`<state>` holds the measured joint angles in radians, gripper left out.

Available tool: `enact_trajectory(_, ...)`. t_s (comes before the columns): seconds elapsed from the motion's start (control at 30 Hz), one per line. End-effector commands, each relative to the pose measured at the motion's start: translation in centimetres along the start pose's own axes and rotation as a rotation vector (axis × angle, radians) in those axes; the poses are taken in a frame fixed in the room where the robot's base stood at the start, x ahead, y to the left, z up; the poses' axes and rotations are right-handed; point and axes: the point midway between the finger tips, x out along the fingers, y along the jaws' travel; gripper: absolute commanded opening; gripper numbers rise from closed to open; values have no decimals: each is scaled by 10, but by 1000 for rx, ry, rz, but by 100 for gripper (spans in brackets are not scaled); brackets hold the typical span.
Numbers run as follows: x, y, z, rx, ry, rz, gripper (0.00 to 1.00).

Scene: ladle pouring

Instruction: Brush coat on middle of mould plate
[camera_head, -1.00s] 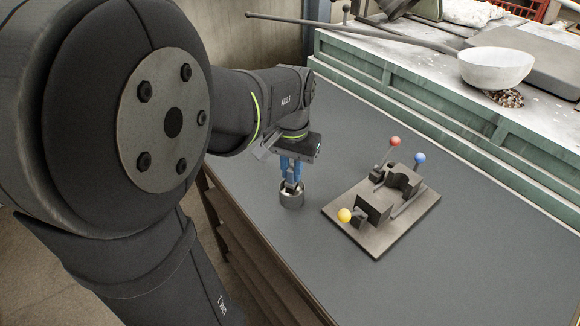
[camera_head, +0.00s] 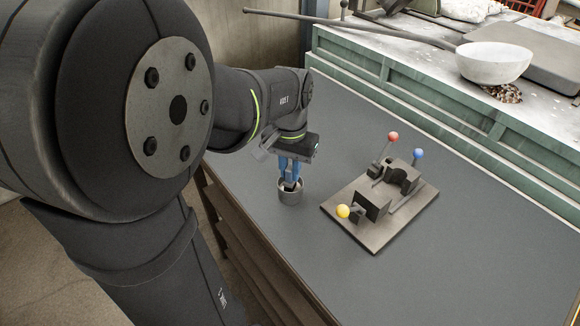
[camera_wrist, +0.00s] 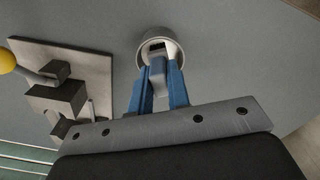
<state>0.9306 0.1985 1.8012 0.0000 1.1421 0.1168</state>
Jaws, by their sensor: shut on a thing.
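My gripper (camera_head: 289,182) points down over a small metal cup (camera_head: 290,196) on the grey table. Its blue fingers are shut on a grey brush (camera_wrist: 157,68), whose lower end is inside the cup (camera_wrist: 138,48); the dark bristles show within the rim in the wrist view. The mould plate (camera_head: 374,236) lies flat to the right of the cup, apart from it. It bears dark blocks and levers with a yellow knob (camera_head: 343,211), a red knob (camera_head: 393,136) and a blue knob (camera_head: 418,154). The wrist view shows part of the plate (camera_wrist: 90,62) at left.
A green-sided bench (camera_head: 400,80) stands behind the table, with a white ladle bowl (camera_head: 493,62) and its long handle (camera_head: 350,27) on it. The grey table (camera_head: 450,270) is bare around the plate. Its left edge lies close to the cup.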

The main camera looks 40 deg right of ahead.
Motion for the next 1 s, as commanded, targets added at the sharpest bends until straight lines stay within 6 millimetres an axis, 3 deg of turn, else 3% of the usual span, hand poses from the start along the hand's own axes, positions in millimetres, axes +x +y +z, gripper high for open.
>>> enact_trajectory(0.5,-2,0,0,0,1,0,0)
enact_trajectory(1.0,-51,0,0,0,3,0,0)
